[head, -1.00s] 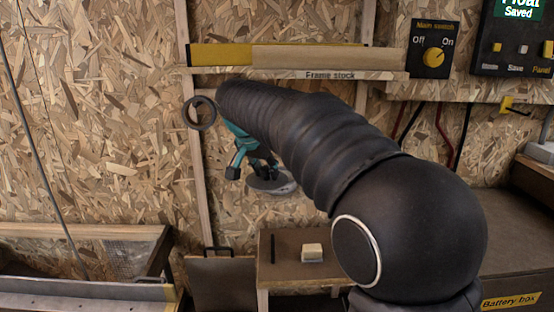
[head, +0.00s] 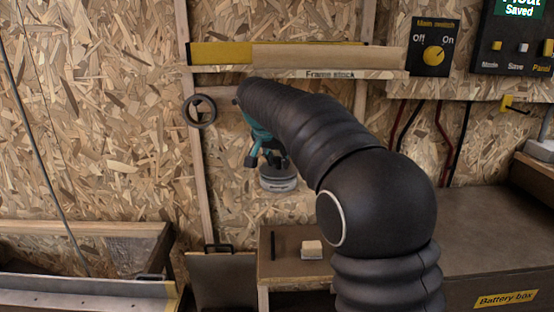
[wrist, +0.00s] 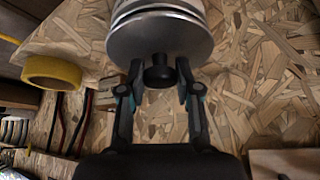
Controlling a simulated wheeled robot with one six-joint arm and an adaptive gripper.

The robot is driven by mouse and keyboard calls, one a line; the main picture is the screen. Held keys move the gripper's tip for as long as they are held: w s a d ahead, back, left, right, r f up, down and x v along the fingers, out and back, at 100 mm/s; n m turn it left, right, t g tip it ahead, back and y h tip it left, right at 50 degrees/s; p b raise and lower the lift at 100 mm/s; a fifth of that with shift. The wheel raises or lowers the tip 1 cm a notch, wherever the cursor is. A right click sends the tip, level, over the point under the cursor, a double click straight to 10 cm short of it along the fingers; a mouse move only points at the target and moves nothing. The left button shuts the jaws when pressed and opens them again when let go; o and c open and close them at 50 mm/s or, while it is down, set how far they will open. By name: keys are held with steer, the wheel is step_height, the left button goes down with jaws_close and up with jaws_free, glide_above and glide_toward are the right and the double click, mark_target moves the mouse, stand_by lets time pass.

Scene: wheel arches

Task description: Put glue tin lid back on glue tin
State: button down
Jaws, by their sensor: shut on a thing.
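My gripper (head: 266,160) points down in front of the wall, at the end of my black arm. In the wrist view my gripper (wrist: 156,80) is shut on a black knob (wrist: 158,73). The knob sits at the middle of a round silver plate, the glue tin lid (wrist: 158,40). A ribbed silver body shows beyond the plate, cut off by the picture edge; I cannot tell whether it is the lid's own rim or the tin. In the head view the lid (head: 278,184) looks roughly level, above the small bench. I cannot make out a separate glue tin.
Below stands a small brown bench (head: 285,270) with a pale block (head: 312,249) and a dark stick (head: 272,245). A frame stock shelf (head: 300,72) crosses the wall above. A battery box (head: 505,290) is at right. A yellow ring (wrist: 52,71) shows in the wrist view.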

steer(key=shift+f+b, duration=0.3)
steer(key=shift+f, duration=0.25)
steer(key=c, duration=0.8)
jaws_free()
steer(key=shift+r, duration=0.15)
steer(key=shift+r+p, duration=0.25)
steer(key=shift+p, duration=0.05)
steer(key=shift+p+v, duration=0.35)
steer(key=shift+v, duration=3.6)
